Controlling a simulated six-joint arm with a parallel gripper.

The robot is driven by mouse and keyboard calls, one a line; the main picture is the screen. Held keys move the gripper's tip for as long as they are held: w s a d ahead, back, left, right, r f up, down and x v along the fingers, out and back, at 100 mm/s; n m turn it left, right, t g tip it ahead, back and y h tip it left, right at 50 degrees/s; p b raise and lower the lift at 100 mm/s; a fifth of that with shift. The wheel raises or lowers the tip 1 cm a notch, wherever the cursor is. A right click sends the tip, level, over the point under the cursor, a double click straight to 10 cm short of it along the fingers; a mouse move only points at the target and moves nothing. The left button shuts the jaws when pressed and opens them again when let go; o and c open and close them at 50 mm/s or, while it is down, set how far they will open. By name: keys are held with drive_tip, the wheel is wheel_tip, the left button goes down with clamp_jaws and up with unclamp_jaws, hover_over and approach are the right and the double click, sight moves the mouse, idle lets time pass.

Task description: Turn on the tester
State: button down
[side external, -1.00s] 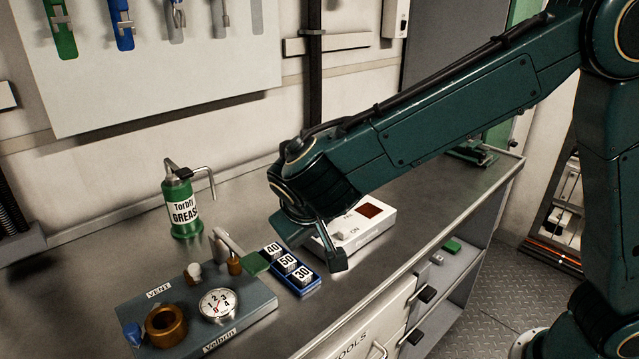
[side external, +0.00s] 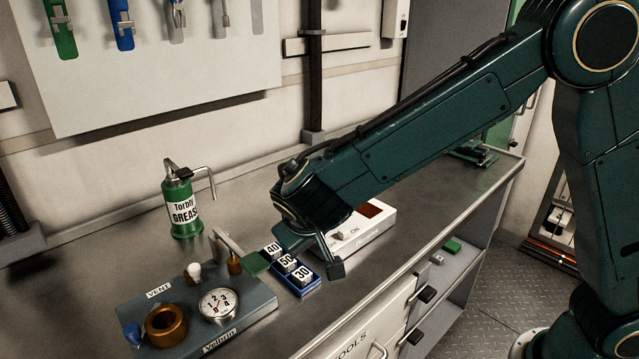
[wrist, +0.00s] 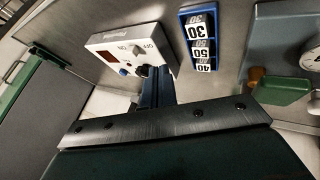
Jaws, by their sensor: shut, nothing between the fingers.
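The tester, a white box with a dark red window, lies on the steel bench, partly behind my wrist in the side view (side external: 375,222). It also shows in the wrist view (wrist: 108,42), with OFF and ON labels and a small blue knob (wrist: 124,72). In the side view my gripper (side external: 333,268) hangs low in front of the tester. The fingers hide part of the panel there. I cannot tell whether they touch it or how the switch is set.
A blue tray (side external: 301,290) of numbered blocks lies left of the tester. Beyond it is a grey block (side external: 255,306) with a gauge, a brass ring and a green-handled lever. A green grease can (side external: 184,218) stands behind. The bench's front edge is near.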

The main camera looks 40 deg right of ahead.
sight(344, 231)
drive_tip(key=x, duration=0.6)
drive_tip(key=shift+w+d+f, duration=0.1)
drive_tip(key=shift+d+f, duration=0.1)
drive_tip(key=shift+f, duration=0.1)
drive_tip(key=shift+d+r, duration=0.15)
drive_tip(key=shift+d, duration=1.75)
drive_tip(key=shift+d, duration=0.1)
drive_tip(key=shift+d, duration=1.15)
